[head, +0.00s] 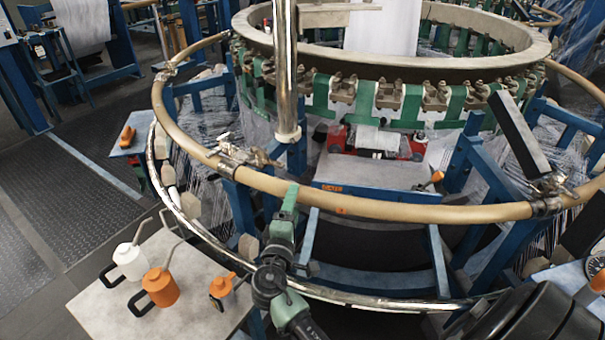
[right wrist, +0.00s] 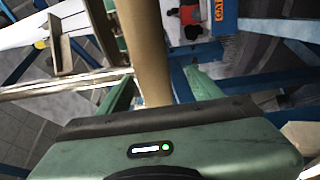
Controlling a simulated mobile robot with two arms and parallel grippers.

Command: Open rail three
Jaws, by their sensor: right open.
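A tan tubular rail (head: 390,207) curves around the front of the circular loom in the head view. Metal clamp fittings (head: 240,158) join its sections; I see no number marking rail three. My right gripper (head: 289,200) is at the front section, right of the left fitting. In the right wrist view, the tan rail (right wrist: 146,45) runs between the two green fingers of the right gripper (right wrist: 162,88), which are open and apart from each other. Whether either finger touches the rail cannot be told. My left gripper is not in view.
A chrome ring (head: 350,303) runs below the rail, and a vertical metal post (head: 285,70) stands behind it. A grey table (head: 205,300) at the lower left carries a white can (head: 130,262) and orange cans (head: 160,287). Dark floor plates (head: 100,160) lie open at the left.

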